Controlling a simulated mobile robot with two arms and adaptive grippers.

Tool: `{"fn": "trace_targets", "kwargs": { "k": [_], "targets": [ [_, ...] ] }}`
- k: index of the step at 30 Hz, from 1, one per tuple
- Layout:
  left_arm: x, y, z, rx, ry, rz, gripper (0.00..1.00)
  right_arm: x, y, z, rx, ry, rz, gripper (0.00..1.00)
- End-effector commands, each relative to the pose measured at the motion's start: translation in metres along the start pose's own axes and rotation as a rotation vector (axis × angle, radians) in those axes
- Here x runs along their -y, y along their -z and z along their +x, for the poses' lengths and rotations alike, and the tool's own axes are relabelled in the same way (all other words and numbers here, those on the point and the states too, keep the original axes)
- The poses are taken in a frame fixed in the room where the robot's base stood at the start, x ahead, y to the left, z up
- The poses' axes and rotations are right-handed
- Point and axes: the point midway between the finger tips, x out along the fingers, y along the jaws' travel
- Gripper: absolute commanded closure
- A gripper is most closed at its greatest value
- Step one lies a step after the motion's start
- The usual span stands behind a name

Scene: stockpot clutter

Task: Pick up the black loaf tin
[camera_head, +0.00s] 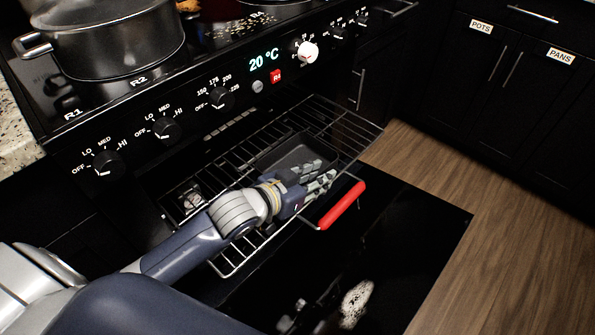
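The black loaf tin (291,149) sits on the wire oven rack (340,116), which is pulled out over the lowered oven door. My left gripper (322,173) reaches in from the left and covers the tin's near part. Its two fingers look apart, with a narrow gap between them, and I see nothing held. I cannot tell whether the fingers touch the tin. My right gripper is not in view.
A red handle (342,205) is at the rack's near edge. The glossy black oven door (400,250) lies open below, with reflections. A dark pot (115,40) stands on the hob. Wooden floor (500,260) is clear at right, before black cabinets (520,70).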

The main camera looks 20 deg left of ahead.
Motion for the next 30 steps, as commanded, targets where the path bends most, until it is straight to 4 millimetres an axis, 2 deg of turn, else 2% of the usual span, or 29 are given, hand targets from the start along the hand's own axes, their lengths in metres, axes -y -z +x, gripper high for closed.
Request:
{"fn": "trace_targets", "kwargs": {
  "k": [8,12,25,30],
  "targets": [
    [0.000,0.001,0.004,0.000,0.000,0.001,0.74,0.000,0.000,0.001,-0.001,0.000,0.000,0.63],
    [0.000,0.001,0.003,0.000,0.000,0.001,1.00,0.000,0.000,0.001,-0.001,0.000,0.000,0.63],
    [0.000,0.002,0.003,-0.002,0.000,0.001,1.00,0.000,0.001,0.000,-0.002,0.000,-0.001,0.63],
    [0.000,0.012,-0.001,-0.003,0.000,0.002,1.00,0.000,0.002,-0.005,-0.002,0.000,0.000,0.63]
  ]
}}
